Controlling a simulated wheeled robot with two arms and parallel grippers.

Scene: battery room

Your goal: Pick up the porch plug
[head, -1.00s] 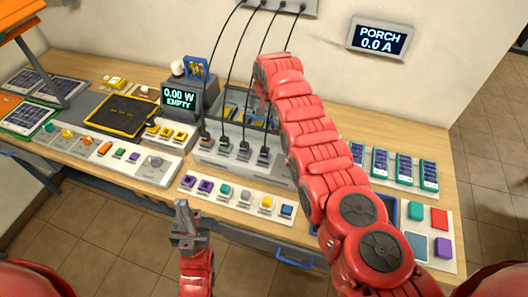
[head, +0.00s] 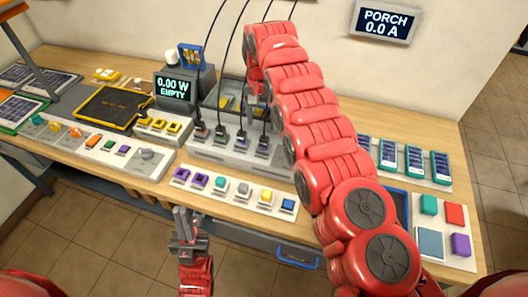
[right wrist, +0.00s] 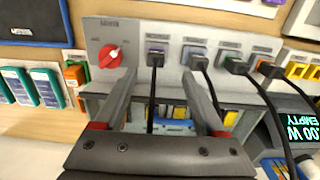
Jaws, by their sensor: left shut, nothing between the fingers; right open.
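Several dark plugs with black cables stand in a row on the grey socket strip (head: 230,155). Their labels are too small to read, so I cannot tell which is the porch plug. In the right wrist view the plug nearest the red knob (right wrist: 155,59) lies ahead between the fingers of my right gripper (right wrist: 160,85), which is open and apart from it. In the head view my red right arm partly hides that gripper (head: 264,95) above the strip. My left gripper (head: 183,216) is shut and empty in front of the bench edge.
A wall display (head: 385,21) reads PORCH 0.0 A. A meter (head: 172,88) reads 0.00 W EMPTY. Cables rise from the plugs close to my right arm. A row of coloured switches (head: 235,192) sits in front of the strip. A grey bin (head: 232,92) stands behind it.

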